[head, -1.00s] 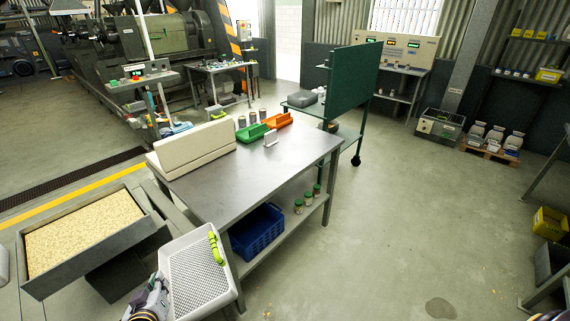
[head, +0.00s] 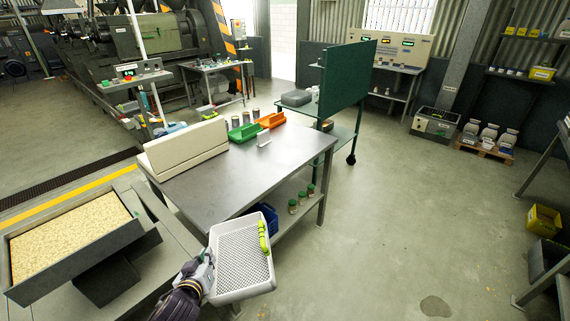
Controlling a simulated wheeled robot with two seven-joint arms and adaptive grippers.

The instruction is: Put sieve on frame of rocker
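The sieve (head: 241,262) is a light grey tray with a perforated floor, tilted at the bottom centre of the head view. The sieve is in the air in front of the table's near corner. A low grey box machine with an open dark top (head: 434,122) stands on the floor at the back right; it may be the rocker, but I cannot tell for sure.
A steel table (head: 225,185) fills the centre, with a cream block, green and orange bins and a lower shelf. A grain bin (head: 85,268) stands left. A green board (head: 344,80) stands behind. Open floor lies right.

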